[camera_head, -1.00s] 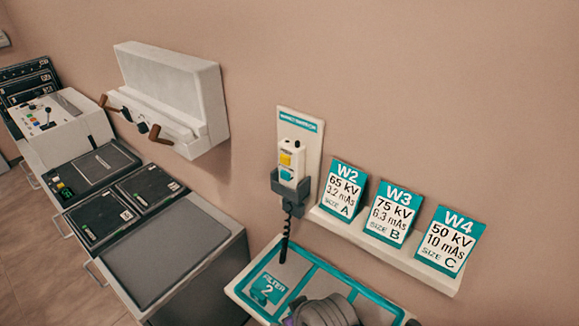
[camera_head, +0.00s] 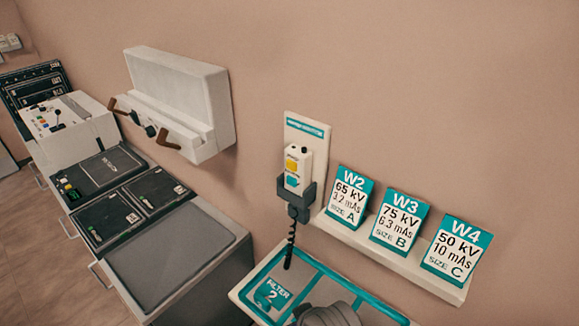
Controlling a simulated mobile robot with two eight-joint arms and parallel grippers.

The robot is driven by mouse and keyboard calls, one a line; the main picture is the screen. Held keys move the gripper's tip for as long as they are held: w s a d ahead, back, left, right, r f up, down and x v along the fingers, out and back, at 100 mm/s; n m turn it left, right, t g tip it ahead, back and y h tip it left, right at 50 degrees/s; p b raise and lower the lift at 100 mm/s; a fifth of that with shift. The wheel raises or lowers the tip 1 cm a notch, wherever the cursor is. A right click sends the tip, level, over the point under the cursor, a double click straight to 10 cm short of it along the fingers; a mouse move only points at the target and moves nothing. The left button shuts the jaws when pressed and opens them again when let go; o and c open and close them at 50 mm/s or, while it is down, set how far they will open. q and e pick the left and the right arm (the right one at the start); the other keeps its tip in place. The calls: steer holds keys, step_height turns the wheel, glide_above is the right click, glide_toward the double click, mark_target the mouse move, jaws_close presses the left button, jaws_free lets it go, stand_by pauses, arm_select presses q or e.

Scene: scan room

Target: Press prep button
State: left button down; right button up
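A white hand switch (camera_head: 306,162) hangs upright in a dark grey holder on a pale wall plate (camera_head: 318,133). It has a yellow button (camera_head: 291,164) above a teal button (camera_head: 292,181). Their labels are too small to read, so I cannot tell which is the prep button. A black coiled cord (camera_head: 290,245) hangs below the holder. Nothing touches the switch. Neither of my grippers is in view.
A teal-edged tray with a "Filter 2" piece (camera_head: 272,294) lies below the switch. A rounded grey thing (camera_head: 330,316), unclear, is cut off at the bottom. A card shelf (camera_head: 400,262) is to the right. Cabinets with a control console (camera_head: 68,125) and a white wall unit (camera_head: 180,90) are left.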

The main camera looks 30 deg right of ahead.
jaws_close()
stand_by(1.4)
